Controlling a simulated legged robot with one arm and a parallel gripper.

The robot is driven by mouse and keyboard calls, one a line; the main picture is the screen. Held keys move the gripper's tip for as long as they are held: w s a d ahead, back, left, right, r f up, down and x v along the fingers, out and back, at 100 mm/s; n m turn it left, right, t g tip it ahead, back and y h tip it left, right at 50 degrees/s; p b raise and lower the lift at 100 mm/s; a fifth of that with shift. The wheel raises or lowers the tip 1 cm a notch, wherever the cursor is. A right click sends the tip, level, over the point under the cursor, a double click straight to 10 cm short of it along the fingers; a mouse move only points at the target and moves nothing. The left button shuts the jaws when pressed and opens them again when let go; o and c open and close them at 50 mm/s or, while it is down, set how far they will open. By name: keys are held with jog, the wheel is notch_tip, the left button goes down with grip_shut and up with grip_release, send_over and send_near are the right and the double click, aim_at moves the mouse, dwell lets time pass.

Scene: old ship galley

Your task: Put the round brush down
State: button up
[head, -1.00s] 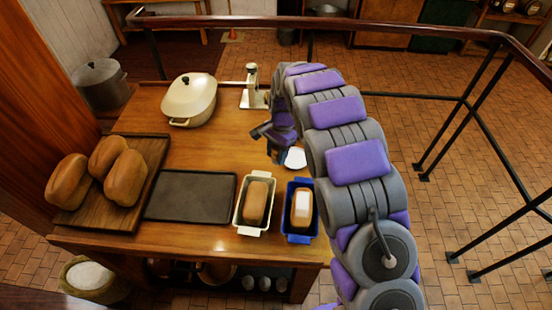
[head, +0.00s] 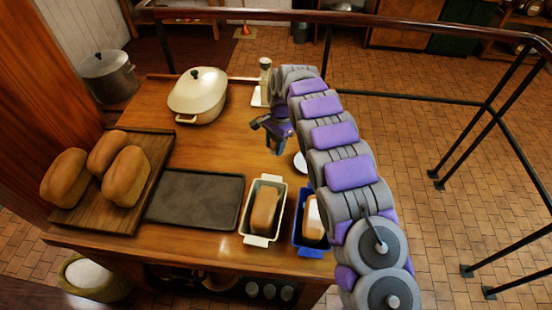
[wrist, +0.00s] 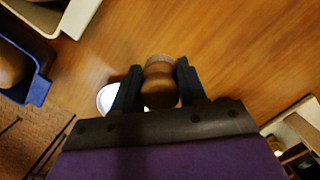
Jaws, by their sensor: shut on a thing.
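In the wrist view my gripper (wrist: 158,82) is shut on the round brush (wrist: 160,88), which shows as a brown rounded wooden body with a paler end between the two dark fingers. The brush is over the bare wooden table (wrist: 225,50); its gap from the wood is hard to judge. In the head view my gripper (head: 260,126) hangs over the table's right part, behind the loaf tins, and the brush cannot be made out there. A small white round dish (head: 300,162) stands to its right, partly hidden by my arm; it also shows beside the left finger in the wrist view (wrist: 107,97).
A cream tin (head: 252,238) and a blue tin (head: 309,250) hold loaves at the front. A dark tray (head: 195,197), a board with loaves (head: 150,180) and a cream pot (head: 197,97) stand left. A cream-based device (head: 262,90) stands behind. Bare wood lies around my gripper.

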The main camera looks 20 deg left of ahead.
aim_at(275, 163)
notch_tip(275, 163, down, 7)
jog(key=shift+r+b, duration=0.15)
jog(key=shift+b, duration=0.5)
jog(key=o, duration=0.9)
jog(key=shift+o, duration=0.2)
jog(key=r+p, duration=0.1)
jog(key=r, duration=0.3)
jog(key=w+r+p, duration=0.1)
jog(key=r, duration=0.7)
jog(key=shift+w+d+p, duration=0.35)
jog(key=shift+p, duration=0.05)
jog(key=shift+d, duration=0.1)
